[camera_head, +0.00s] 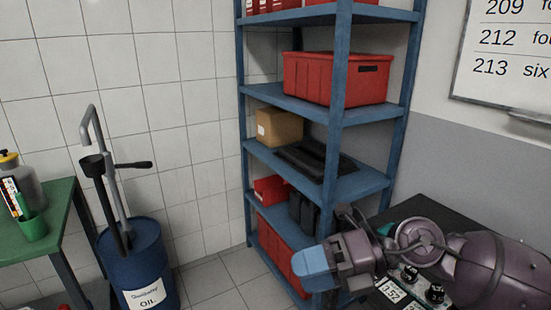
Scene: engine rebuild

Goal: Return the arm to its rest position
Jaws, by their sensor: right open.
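My right arm (480,265) comes in from the right edge, a purplish-grey jointed arm. Its gripper (312,268) points left with light-blue fingertips and is open, with nothing seen between the fingers. It shows in front of the lower part of the blue shelf rack and hides some of its lowest red bin. My left gripper and left arm are not in view.
The blue shelf rack (341,100) holds a red crate (337,78), a cardboard box (279,127) and black cases. A dark bench (440,215) with a small device lies under my right arm. A blue oil drum (132,262) and green table (50,215) stand left.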

